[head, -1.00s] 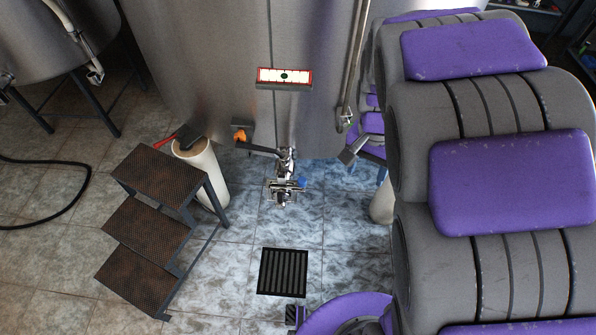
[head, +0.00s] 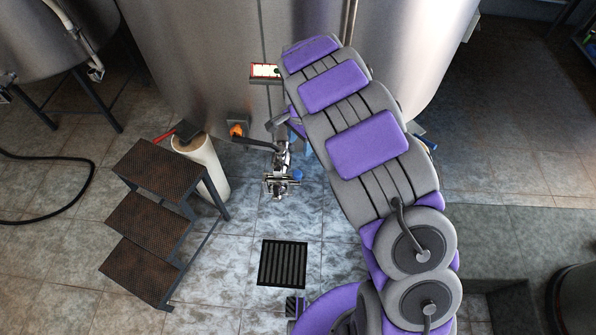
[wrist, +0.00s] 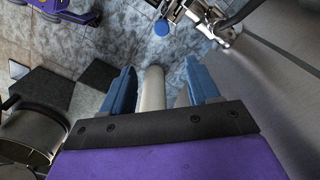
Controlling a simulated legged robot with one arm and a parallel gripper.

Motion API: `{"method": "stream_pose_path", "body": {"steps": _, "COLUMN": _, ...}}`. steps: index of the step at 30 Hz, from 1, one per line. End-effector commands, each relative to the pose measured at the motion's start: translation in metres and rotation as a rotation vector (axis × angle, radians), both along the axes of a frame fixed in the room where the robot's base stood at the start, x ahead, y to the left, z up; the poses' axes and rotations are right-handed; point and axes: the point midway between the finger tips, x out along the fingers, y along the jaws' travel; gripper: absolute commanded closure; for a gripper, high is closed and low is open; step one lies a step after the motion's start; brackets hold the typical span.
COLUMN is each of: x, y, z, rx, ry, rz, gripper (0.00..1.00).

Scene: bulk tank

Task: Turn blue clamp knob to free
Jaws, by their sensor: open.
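The blue clamp knob (head: 297,175) sits on the right side of the metal valve fitting (head: 279,178) at the foot of the steel tank. In the wrist view the blue knob (wrist: 162,27) shows near the top centre, beside the shiny fitting (wrist: 205,18). My gripper (wrist: 160,82) has blue fingers spread apart with nothing held between them. The knob lies beyond the fingertips, apart from them. In the head view my arm hides most of the gripper, near the tank wall just above the fitting.
A black-handled lever (head: 250,141) with an orange part (head: 237,131) is left of the fitting. Rusty steps (head: 150,215) and a pale cylinder (head: 203,165) stand further left. A floor drain (head: 283,263) lies in front. A white leg (wrist: 152,88) shows behind the fingers.

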Motion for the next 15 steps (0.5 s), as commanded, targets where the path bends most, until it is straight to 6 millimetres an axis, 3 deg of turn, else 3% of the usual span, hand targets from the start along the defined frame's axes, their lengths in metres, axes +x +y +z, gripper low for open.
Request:
{"method": "stream_pose_path", "body": {"steps": 9, "x": 0.000, "y": 0.010, "z": -0.053, "rx": -0.013, "ry": 0.000, "rz": 0.003, "gripper": 0.39}}
{"method": "stream_pose_path", "body": {"steps": 15, "x": -0.001, "y": 0.006, "z": -0.092, "rx": -0.008, "ry": 0.003, "rz": 0.003, "gripper": 0.39}}
